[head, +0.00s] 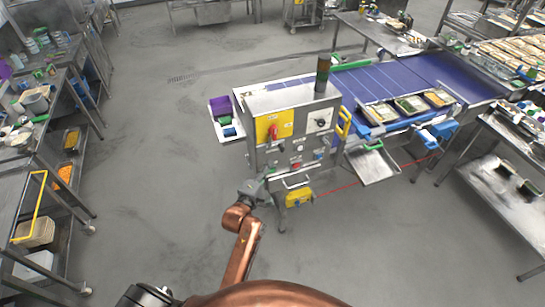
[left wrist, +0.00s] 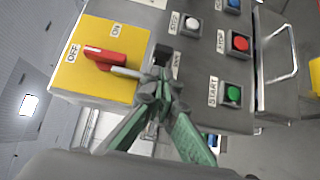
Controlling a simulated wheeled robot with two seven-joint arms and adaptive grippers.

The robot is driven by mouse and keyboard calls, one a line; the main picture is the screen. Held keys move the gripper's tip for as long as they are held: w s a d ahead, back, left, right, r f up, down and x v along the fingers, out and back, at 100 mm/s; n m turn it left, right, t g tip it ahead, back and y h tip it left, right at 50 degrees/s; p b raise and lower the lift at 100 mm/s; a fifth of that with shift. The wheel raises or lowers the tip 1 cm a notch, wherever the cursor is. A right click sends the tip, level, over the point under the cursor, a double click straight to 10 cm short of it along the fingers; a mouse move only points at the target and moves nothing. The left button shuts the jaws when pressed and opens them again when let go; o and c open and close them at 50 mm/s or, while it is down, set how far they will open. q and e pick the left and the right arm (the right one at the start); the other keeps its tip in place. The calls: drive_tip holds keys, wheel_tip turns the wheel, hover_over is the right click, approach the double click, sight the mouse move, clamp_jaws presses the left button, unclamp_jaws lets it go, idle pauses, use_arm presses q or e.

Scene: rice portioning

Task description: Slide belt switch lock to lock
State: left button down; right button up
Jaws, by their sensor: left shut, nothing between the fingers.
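In the head view the belt's control cabinet (head: 290,115) stands at the end of the blue conveyor. Its yellow switch plate (head: 274,126) carries a red rotary handle (head: 273,132). In the left wrist view the red handle (left wrist: 105,56) lies across the yellow plate (left wrist: 95,62), between the ON and OFF labels. A small grey pin (left wrist: 126,72) sticks out beside the handle's right end. A black part (left wrist: 162,55) sits on the panel just right of the plate. My left gripper (left wrist: 157,84) is shut and empty, its tips close to the pin and black part; contact is unclear.
White (left wrist: 193,23), red (left wrist: 240,43) and green (left wrist: 233,93) buttons sit right of my fingers. A metal handle (left wrist: 283,53) stands farther right. The floor (head: 150,170) left of the cabinet is clear.

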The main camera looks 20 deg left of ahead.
use_arm(q)
drive_tip(key=s, duration=0.3)
drive_tip(key=shift+f+p, duration=0.1)
drive_tip(key=shift+p, duration=0.3)
